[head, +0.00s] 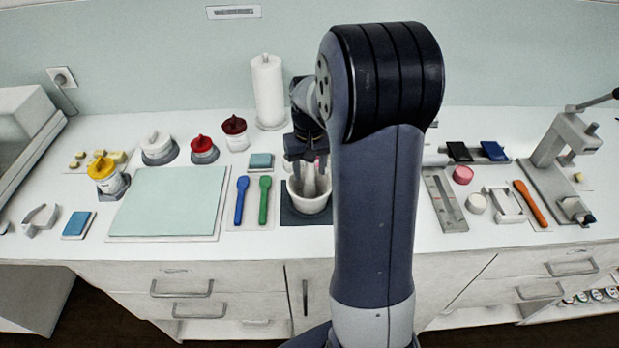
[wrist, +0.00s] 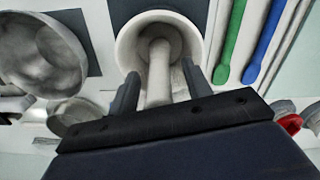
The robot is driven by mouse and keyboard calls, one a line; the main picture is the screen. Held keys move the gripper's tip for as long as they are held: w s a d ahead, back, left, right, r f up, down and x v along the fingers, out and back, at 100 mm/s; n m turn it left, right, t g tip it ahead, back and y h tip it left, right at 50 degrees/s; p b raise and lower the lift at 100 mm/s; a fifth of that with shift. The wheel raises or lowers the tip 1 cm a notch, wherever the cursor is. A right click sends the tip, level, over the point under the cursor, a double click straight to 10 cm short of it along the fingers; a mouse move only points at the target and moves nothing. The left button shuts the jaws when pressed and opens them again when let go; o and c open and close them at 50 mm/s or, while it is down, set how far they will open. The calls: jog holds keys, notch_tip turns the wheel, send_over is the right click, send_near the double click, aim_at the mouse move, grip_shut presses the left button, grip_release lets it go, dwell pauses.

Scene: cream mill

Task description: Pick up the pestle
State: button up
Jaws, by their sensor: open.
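The pestle (head: 309,180) is pale and stands in a white mortar (head: 309,204) on a dark mat (head: 291,217). In the wrist view the pestle (wrist: 159,72) rests inside the mortar (wrist: 126,47), with its handle coming up toward my gripper. My gripper (wrist: 158,88) is open, with one finger on each side of the pestle handle; I cannot tell whether either finger touches it. In the head view my gripper (head: 307,166) is just above the mortar, and my arm hides what lies to the right of it.
A blue spatula (head: 241,200) and a green spatula (head: 264,200) lie left of the mortar. A paper towel roll (head: 267,91) stands behind. A large pale board (head: 168,203) lies at the left. A grey bowl (wrist: 40,55) is beside the mortar in the wrist view.

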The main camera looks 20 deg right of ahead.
jog(key=shift+f, duration=0.2)
jog(key=shift+s, duration=0.1)
jog(key=shift+c, duration=0.4)
grip_shut()
